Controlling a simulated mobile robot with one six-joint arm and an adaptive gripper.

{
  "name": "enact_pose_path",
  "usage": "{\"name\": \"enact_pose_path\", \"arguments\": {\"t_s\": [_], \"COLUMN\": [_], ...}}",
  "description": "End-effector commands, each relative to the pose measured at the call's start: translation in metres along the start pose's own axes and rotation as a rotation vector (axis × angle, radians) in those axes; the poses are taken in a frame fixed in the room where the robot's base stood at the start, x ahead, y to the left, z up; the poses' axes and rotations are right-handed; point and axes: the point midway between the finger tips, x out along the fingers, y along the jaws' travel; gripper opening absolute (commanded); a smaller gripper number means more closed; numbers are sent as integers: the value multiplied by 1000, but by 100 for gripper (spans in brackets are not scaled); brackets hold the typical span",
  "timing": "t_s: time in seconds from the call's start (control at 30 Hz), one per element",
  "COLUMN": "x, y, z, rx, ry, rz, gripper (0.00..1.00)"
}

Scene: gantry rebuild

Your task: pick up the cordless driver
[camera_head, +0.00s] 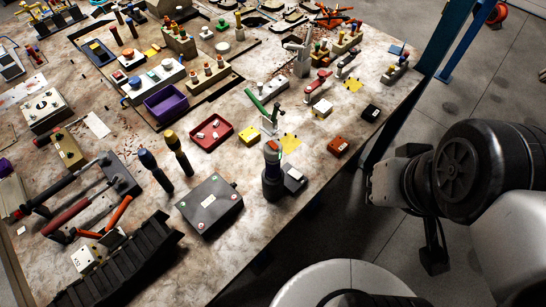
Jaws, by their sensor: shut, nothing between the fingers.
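What looks like the cordless driver (272,180) stands upright near the table's front edge, right of a dark grey box. It has a dark body, an orange and green part near its top, and a dark block against its right side. My gripper (435,266) hangs over the floor at the right, beyond the table edge and well apart from the driver. It points down, is shut and looks empty. Its fingertips are small and dark in this view.
The dark grey box (210,206) lies close left of the driver. A red tray (211,132), a yellow block (249,135) and an orange-red block (338,146) are nearby. Two upright handled tools (155,170) stand farther left. A blue post (466,45) rises beyond the right edge.

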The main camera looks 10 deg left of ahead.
Motion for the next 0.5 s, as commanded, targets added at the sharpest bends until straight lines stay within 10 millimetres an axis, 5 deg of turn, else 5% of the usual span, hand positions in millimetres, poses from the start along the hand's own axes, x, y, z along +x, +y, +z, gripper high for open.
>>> {"name": "enact_pose_path", "arguments": {"t_s": [0.5], "x": [0], "y": [0], "z": [0], "rx": [-1], "ry": [-1], "rz": [0], "gripper": [3]}}
